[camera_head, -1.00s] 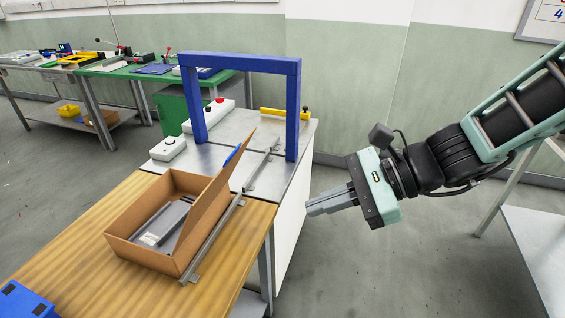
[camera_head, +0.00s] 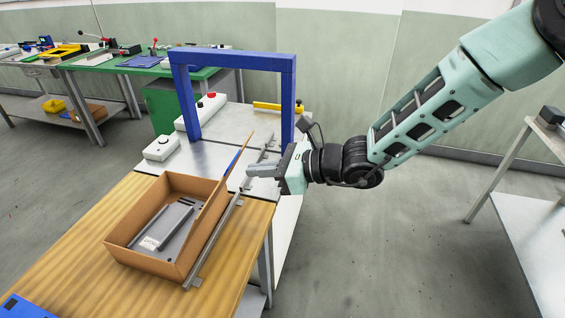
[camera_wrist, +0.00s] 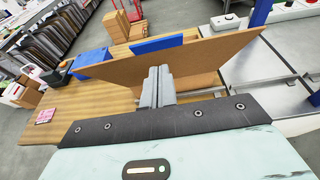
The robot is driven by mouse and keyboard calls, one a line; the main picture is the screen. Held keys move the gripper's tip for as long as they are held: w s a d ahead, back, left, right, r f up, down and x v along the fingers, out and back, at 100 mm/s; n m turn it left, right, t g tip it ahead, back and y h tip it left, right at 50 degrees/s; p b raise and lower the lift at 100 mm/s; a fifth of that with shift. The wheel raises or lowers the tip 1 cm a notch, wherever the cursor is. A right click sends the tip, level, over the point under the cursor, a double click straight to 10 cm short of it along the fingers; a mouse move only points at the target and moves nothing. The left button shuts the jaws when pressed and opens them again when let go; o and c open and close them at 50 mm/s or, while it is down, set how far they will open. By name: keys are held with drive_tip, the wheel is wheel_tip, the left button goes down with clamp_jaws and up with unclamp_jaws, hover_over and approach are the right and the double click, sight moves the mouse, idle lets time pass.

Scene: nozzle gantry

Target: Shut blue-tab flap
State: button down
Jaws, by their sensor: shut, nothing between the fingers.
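An open cardboard box (camera_head: 138,262) sits on the wooden table. Its raised flap (camera_head: 241,152) stands along the right side, seen nearly edge-on in the head view, with a blue tab (camera_head: 233,163) on it. In the wrist view, the flap (camera_wrist: 205,50) is a broad brown panel across the picture, with the blue tab (camera_wrist: 157,44) at its upper edge. My gripper (camera_head: 250,171) is shut and empty, just right of the flap. In the wrist view, its fingertips (camera_wrist: 158,72) overlap the flap's lower part; whether they touch it cannot be told.
A grey tray-like part (camera_head: 168,228) lies in the box. A metal rail (camera_head: 212,247) runs along the box's right side. A blue gantry frame (camera_head: 233,62) stands behind, with a white button box (camera_head: 161,148) to its left. The floor right of the table is clear.

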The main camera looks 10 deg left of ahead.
drive_tip(key=shift+a+r+p, duration=0.25)
drive_tip(key=shift+a+r, duration=0.05)
drive_tip(key=shift+a, duration=0.25)
drive_tip(key=shift+a+r+p, duration=0.2)
drive_tip(key=shift+a+r, duration=0.1)
drive_tip(key=shift+a, duration=0.25)
